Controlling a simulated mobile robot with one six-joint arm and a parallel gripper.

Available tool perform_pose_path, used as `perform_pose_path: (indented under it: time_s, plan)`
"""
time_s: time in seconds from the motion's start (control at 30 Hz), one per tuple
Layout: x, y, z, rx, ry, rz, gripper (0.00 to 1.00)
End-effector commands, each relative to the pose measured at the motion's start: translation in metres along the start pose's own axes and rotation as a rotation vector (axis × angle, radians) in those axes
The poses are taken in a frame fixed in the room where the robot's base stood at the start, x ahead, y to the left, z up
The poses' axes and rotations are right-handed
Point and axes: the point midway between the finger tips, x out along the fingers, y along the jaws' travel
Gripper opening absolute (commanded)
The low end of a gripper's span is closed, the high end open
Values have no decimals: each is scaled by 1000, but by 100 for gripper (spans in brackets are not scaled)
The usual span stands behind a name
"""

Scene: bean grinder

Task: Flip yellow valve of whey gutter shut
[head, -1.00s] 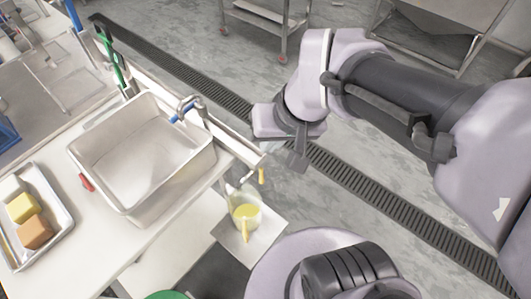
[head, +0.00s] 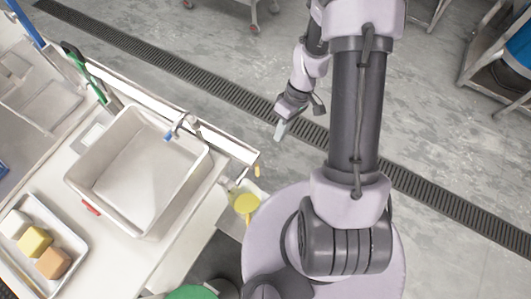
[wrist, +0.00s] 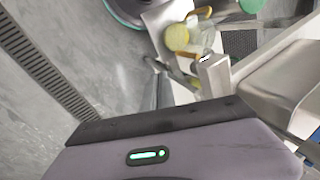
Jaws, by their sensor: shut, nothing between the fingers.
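The whey gutter (head: 228,145) is a long pale channel along the table's far edge. Its small yellow valve (head: 257,170) hangs at the gutter's near right end. In the wrist view the gutter end (wrist: 214,74) shows with a yellow-orange piece, apparently the valve (wrist: 195,83), beside it. My gripper (head: 279,133) is shut and empty. In the head view it hangs over the floor beyond the gutter end, apart from the valve. The valve's exact angle is too small to tell.
A jug of yellow liquid (head: 245,204) stands below the gutter end. A steel vat (head: 140,170) with a blue-handled tap (head: 170,135) sits beside the gutter. A tray (head: 17,250) holds blocks. Floor right of the gutter is open.

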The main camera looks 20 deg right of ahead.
Motion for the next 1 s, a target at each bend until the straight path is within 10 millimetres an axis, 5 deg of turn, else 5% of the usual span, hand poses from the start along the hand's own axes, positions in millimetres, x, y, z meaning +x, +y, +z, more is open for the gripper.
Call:
perform_pose_path:
  time_s: [0.5, 0.7, 1.0]
  plan:
    - [106, 1, 1, 0, -4, -2, 0]
    - [112, -29, 0, -2, -1, 0, 0]
    - [112, -38, 0, 0, -1, 0, 0]
